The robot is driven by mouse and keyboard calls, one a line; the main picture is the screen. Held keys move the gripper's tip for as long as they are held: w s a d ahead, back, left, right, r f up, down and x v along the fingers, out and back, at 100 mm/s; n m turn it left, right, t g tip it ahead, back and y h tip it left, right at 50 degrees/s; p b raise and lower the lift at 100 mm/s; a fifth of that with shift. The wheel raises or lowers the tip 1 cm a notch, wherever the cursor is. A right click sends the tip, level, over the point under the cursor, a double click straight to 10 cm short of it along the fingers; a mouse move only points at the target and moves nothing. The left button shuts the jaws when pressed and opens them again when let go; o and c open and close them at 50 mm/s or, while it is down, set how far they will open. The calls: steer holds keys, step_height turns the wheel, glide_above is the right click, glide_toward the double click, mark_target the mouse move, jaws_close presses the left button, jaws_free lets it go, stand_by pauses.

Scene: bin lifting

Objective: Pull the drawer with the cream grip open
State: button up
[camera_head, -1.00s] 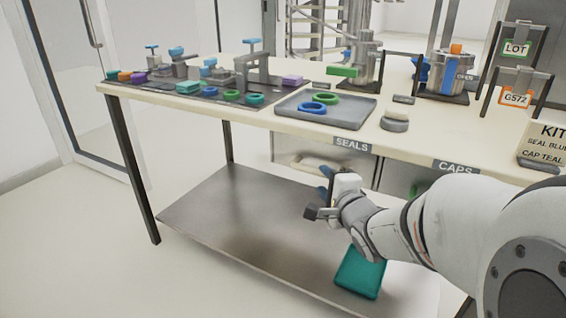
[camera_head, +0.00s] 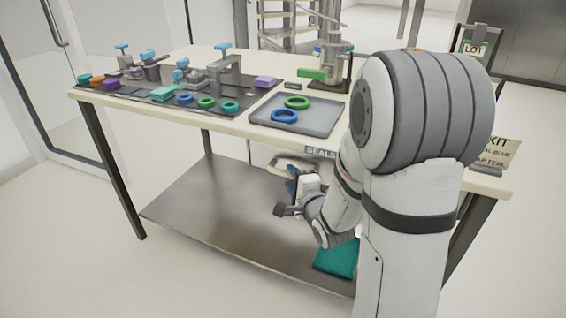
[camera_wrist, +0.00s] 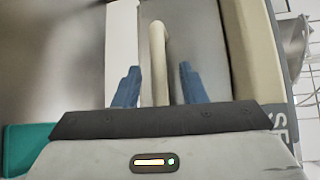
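The cream grip (camera_wrist: 158,62) is a bar on the grey drawer front (camera_wrist: 200,45) in the wrist view, under the tabletop's SEALS side. It also shows in the head view (camera_head: 290,162), below the SEALS label (camera_head: 319,153). My gripper (camera_wrist: 159,87) is open, with its two blue fingers on either side of the bar. Gaps show between each finger and the bar, so they are not closed on it. In the head view my gripper (camera_head: 291,187) is right below and in front of the grip. My arm hides the area of the CAPS drawer.
The tabletop (camera_head: 225,122) above carries a grey tray (camera_head: 325,122) with a green and a blue ring. Floor in front of the table is clear.

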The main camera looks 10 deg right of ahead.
mark_target(289, 177)
steer(key=shift+w+a+p, duration=0.1)
steer(key=shift+w+p, duration=0.4)
steer(key=shift+p, duration=1.4)
steer(key=shift+b+x, duration=0.5)
steer(key=shift+x, duration=0.8)
steer(key=shift+f, duration=0.15)
steer(key=shift+c, duration=0.4)
jaws_close()
